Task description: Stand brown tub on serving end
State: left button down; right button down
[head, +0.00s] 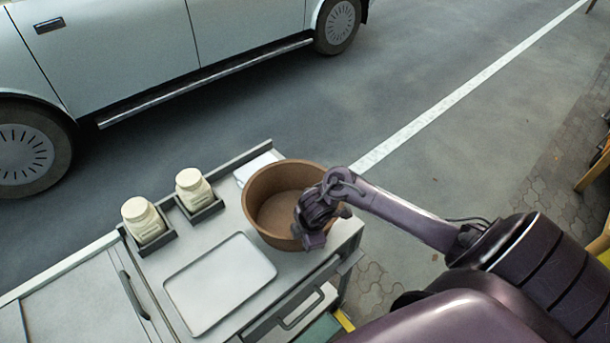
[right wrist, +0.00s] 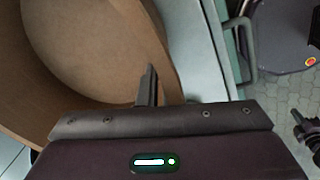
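The brown tub (head: 262,190) is a round, open, empty bowl, upright at the right end of the grey cart top (head: 222,218). I cannot tell whether its base touches the surface. My right gripper (head: 318,212) is at the tub's right rim. In the right wrist view, one dark finger of the right gripper (right wrist: 155,85) lies against the inside of the tub wall (right wrist: 75,45), with the fingers close together about the wall. The other finger is mostly hidden. My left gripper is not clearly seen in either view.
A pale tray (head: 220,283) lies left of the tub. Two cream jars (head: 143,220) (head: 193,188) stand in dark holders behind it. A white flat item (head: 256,165) lies partly behind the tub. A drawer handle (head: 300,310) juts from the cart's front. A car (head: 140,55) stands beyond.

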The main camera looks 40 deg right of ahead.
jog(key=c, duration=1.6)
grip_release()
jog(key=p+v, duration=0.2)
jog(key=v, duration=1)
jog(key=shift+r+p, duration=0.15)
jog(key=shift+p, duration=0.15)
